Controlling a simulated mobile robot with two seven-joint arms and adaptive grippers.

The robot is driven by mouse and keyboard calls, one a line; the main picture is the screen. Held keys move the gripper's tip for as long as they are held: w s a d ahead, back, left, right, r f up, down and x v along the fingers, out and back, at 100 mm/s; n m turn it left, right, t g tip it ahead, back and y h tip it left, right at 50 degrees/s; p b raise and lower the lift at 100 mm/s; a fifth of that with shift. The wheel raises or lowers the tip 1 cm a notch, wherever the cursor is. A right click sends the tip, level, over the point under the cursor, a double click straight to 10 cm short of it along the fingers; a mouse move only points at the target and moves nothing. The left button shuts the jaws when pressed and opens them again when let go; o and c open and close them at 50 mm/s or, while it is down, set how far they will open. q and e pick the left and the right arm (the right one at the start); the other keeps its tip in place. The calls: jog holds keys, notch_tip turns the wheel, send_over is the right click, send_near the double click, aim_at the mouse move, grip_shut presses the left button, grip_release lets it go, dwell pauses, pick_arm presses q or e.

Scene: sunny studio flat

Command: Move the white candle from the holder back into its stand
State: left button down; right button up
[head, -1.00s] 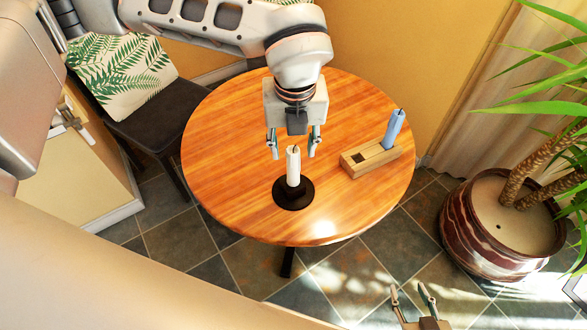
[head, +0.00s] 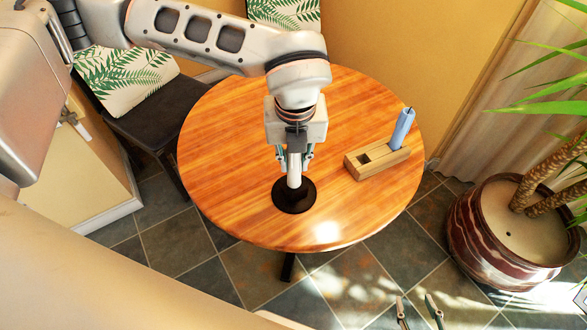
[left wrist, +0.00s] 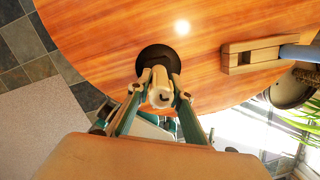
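The white candle (head: 294,170) stands upright in the round black holder (head: 294,196) on the table. My left gripper (head: 294,161) is above the holder with its fingers closed in on both sides of the candle. The left wrist view also shows the candle (left wrist: 160,94) between the fingertips. The wooden stand (head: 377,161) lies to the right of the holder. It has an empty square hole at its left end and a blue candle (head: 402,129) upright at its right end. My right gripper (head: 419,314) shows at the bottom edge, open and empty, away from the table.
The round wooden table (head: 230,160) is otherwise clear, with free surface between holder and stand. A large potted plant (head: 500,235) stands on the floor at the right. A chair with a leaf-patterned cushion (head: 125,75) is at the left behind the table.

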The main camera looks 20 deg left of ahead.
jog(key=shift+s+f, duration=0.1)
dwell(0.3)
pick_arm(q)
jog(key=shift+r, duration=0.1)
jog(key=shift+r+p, duration=1.8)
jog(key=shift+r, duration=1.1)
pick_arm(e)
notch_tip(320, 180, up, 6)
jog(key=w, duration=0.2)
jog(key=shift+w+t, duration=0.3)
jog(key=shift+t, duration=0.1)
